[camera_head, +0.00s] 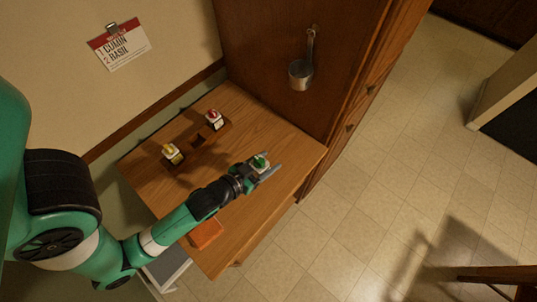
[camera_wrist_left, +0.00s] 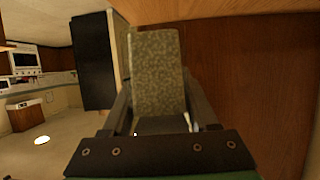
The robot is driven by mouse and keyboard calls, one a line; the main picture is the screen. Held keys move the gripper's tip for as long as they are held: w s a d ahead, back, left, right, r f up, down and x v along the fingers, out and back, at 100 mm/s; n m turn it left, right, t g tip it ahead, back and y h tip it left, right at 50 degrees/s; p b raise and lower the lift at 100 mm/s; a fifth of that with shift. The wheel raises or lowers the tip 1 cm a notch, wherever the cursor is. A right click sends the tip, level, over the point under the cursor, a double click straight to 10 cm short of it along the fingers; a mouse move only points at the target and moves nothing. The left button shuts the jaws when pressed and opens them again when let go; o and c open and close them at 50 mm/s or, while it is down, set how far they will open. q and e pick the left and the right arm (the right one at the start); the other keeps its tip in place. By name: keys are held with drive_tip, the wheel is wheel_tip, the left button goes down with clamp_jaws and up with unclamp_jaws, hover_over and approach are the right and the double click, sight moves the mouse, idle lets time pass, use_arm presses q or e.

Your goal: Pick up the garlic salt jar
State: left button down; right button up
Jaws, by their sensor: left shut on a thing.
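My left gripper (camera_head: 266,168) is shut on a small jar with a green top (camera_head: 260,160), near the counter's right part. In the left wrist view a speckled grey-green jar (camera_wrist_left: 157,75) fills the space between the two fingers. Its label cannot be read, so I cannot tell whether it is the garlic salt jar. A yellow-topped jar (camera_head: 172,154) and a red-topped jar (camera_head: 214,119) stand at the two ends of a wooden rack (camera_head: 198,141). An empty slot shows between them. My right gripper is not in view.
The wooden counter (camera_head: 240,225) is mostly clear. An orange block or sponge (camera_head: 206,233) lies near its front edge, beside my arm. A ladle (camera_head: 302,70) hangs on the wooden cabinet side.

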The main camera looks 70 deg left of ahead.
use_arm(q)
drive_tip(key=s+d+r+p, duration=0.3)
drive_tip(key=d+p, duration=0.2)
drive_tip(key=d, duration=0.2)
drive_tip(key=shift+s+p, duration=0.35)
drive_tip(key=shift+p, duration=0.05)
